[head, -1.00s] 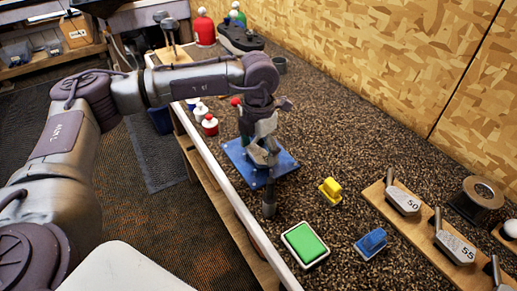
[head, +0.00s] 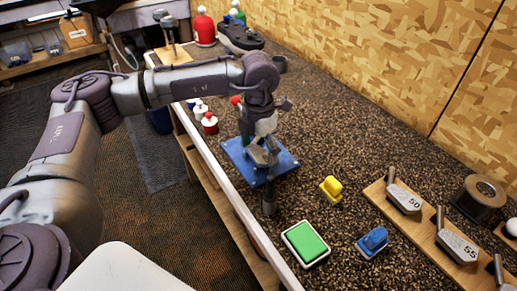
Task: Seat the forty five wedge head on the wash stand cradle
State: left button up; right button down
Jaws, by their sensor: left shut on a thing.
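My left gripper (head: 264,142) points down over the blue base plate (head: 286,166) of the wash stand. It is shut on the forty five wedge head (head: 263,158), a grey metal piece that the fingers largely hide. A dark upright cylinder (head: 269,195) shows just below it, at the plate's front edge; I cannot tell whether it belongs to the head or the stand. The cradle is mostly hidden behind the gripper, so I cannot tell whether the head touches it. A red knob (head: 236,101) shows left of my wrist. My right gripper is not in view.
A yellow piece (head: 331,189), a green pad (head: 306,243) and a blue piece (head: 373,241) lie in front of the stand. A wooden rack (head: 421,232) holds wedge heads marked 50 and 55. Small red-and-white bottles (head: 209,122) stand left of the stand.

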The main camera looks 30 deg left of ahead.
aim_at(258, 154)
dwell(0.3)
pick_arm(q)
jog(key=o, duration=0.9)
jog(key=shift+o, duration=0.2)
jog(key=shift+r+p, duration=1.95)
jog(key=shift+r, duration=1.55)
jog(key=shift+s+f, duration=0.1)
jog(key=shift+s, duration=0.05)
